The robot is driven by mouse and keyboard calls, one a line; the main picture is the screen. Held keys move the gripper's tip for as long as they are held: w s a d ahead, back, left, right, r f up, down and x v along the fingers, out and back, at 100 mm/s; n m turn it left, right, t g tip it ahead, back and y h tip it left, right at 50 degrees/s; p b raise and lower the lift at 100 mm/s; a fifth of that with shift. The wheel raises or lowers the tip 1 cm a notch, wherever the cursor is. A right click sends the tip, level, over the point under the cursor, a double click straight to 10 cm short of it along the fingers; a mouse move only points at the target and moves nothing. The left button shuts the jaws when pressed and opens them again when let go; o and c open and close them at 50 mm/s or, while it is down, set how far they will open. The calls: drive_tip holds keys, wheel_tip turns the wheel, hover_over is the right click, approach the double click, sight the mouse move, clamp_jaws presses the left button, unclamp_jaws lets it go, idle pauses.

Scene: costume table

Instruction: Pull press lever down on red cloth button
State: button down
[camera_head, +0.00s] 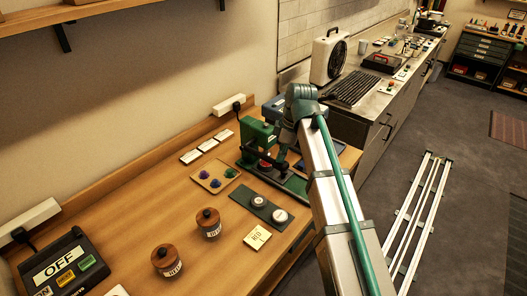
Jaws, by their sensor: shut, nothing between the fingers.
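A green button press (257,134) stands on the wooden table near its far right end, on a dark base. A small dark red thing (265,163) shows low at the press; I cannot tell for certain whether it is the red cloth button. My gripper (281,163) hangs down close to the right side of the press, shut and empty. The arm's wrist and the gripper partly cover the press, so its lever cannot be made out clearly. I cannot tell whether the gripper touches the press.
A wooden tray (198,184) of coloured pieces and a dark strip (249,197) with white-topped round parts lie before the press. Two lidded jars (209,224) (167,261), a card (257,237) and an OFF box (62,263) are nearer. Bare table lies at left centre.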

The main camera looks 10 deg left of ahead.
sight(280, 166)
drive_tip(key=shift+x, duration=0.8)
drive_tip(key=shift+d, duration=0.2)
drive_tip(key=shift+d+b+x, duration=0.2)
drive_tip(key=shift+b+x, duration=0.6)
drive_tip(key=shift+x, duration=0.6)
drive_tip(key=shift+w, duration=0.1)
drive_tip(key=shift+f, duration=0.2)
drive_tip(key=shift+b+x, duration=0.55)
drive_tip(key=shift+x, duration=0.7)
drive_tip(key=shift+w+a+f, duration=0.15)
drive_tip(key=shift+a+f, duration=0.1)
drive_tip(key=shift+f, duration=0.3)
drive_tip(key=shift+r, duration=0.1)
drive_tip(key=shift+a+r+p+v, duration=0.1)
drive_tip(key=shift+a+p+v, duration=0.4)
drive_tip(key=shift+p+v, duration=1.45)
drive_tip(key=shift+a+r+p+v, duration=0.1)
drive_tip(key=shift+a+p+v, duration=0.65)
drive_tip(key=shift+v, duration=2.15)
drive_tip(key=shift+a+r+p+v, duration=0.1)
drive_tip(key=shift+a+p+v, duration=0.15)
drive_tip(key=shift+p+v, duration=1.8)
